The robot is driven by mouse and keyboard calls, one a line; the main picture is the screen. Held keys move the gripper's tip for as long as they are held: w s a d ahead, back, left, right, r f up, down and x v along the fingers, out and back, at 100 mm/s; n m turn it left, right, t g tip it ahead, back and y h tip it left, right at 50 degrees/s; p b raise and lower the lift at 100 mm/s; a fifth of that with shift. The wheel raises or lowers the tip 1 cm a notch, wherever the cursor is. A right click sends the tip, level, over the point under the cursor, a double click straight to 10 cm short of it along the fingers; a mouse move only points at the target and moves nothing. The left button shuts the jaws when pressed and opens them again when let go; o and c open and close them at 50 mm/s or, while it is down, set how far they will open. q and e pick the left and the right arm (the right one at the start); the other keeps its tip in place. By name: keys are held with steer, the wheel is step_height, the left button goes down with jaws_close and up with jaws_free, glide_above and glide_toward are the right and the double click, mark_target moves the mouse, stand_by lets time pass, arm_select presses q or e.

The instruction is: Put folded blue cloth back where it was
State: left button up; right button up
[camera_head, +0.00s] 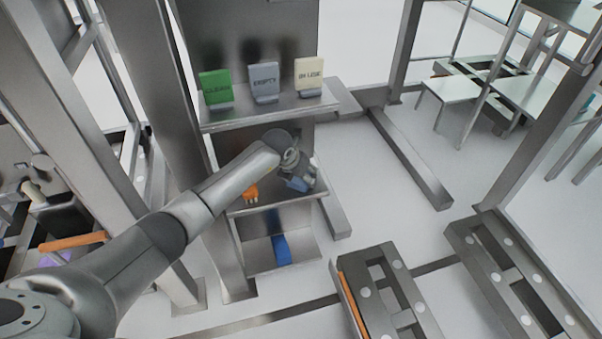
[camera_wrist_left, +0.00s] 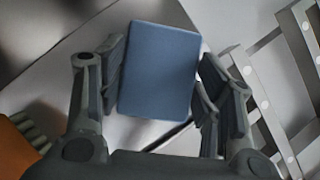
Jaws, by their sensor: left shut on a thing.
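The folded blue cloth (camera_wrist_left: 160,70) is a flat blue block between the two fingers of my left gripper (camera_wrist_left: 168,88) in the left wrist view. My left gripper (camera_head: 302,178) is shut on it at the middle shelf (camera_head: 262,214) of the metal rack in the head view. There the cloth (camera_head: 297,184) is partly hidden by the fingers. I cannot tell whether it touches the shelf. My right gripper is not in view.
An orange brush (camera_head: 251,193) lies on the middle shelf left of my gripper. Green (camera_head: 215,88), grey (camera_head: 264,80) and cream (camera_head: 308,74) signs stand on the shelf above. A blue object (camera_head: 281,248) is on the lower shelf. Metal frames stand right.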

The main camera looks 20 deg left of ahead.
arm_select(q)
steer(key=shift+f, duration=0.15)
steer(key=o, duration=0.6)
